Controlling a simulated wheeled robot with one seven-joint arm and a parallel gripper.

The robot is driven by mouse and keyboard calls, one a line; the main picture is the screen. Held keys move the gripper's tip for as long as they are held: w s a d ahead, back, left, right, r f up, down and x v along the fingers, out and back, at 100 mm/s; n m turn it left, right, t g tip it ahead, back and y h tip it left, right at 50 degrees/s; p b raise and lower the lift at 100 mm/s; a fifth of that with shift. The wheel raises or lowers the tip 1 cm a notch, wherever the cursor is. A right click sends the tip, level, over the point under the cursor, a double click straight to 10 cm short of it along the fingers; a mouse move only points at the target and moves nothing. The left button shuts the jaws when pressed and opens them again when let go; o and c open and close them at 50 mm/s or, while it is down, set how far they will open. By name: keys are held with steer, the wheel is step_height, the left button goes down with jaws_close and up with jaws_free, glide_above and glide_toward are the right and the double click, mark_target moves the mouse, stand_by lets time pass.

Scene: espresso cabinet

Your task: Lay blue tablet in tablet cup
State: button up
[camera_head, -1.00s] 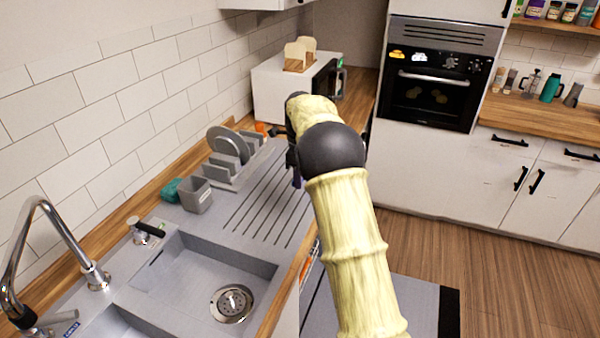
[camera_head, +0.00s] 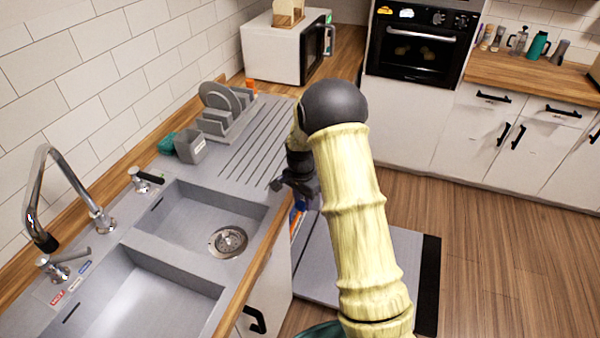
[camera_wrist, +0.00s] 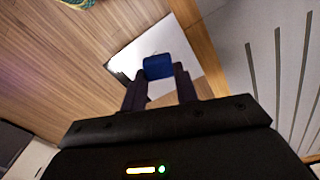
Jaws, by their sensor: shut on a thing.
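The blue tablet (camera_wrist: 158,67) is held between the fingertips of my gripper (camera_wrist: 159,76) in the wrist view. My gripper is shut on it. In the head view my gripper (camera_head: 299,190) hangs at the front edge of the counter, right of the sink. Below it is a grey open appliance door (camera_head: 404,262), low over the floor, partly hidden by my arm. In the wrist view a pale panel (camera_wrist: 190,50) lies behind the tablet. I cannot make out the tablet cup in either view.
The counter edge (camera_head: 262,262) and the sink (camera_head: 190,220) lie left of my gripper. A dish rack (camera_head: 228,125) and a grey holder (camera_head: 190,147) stand at the back. A microwave (camera_head: 285,52) stands farther off. The floor to the right is clear.

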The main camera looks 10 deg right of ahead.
steer(key=s+f+n+b, duration=0.4)
steer(key=f+n+b, duration=0.1)
steer(key=f, duration=0.6)
steer(key=s+a+f+n+b, duration=0.1)
steer(key=s+f+n+b, duration=0.3)
steer(key=f, duration=0.7)
steer(key=shift+s+a+n+b, duration=0.15)
steer(key=shift+s+n+b, duration=0.35)
steer(key=shift+n, duration=0.4)
steer(key=shift+w, duration=0.1)
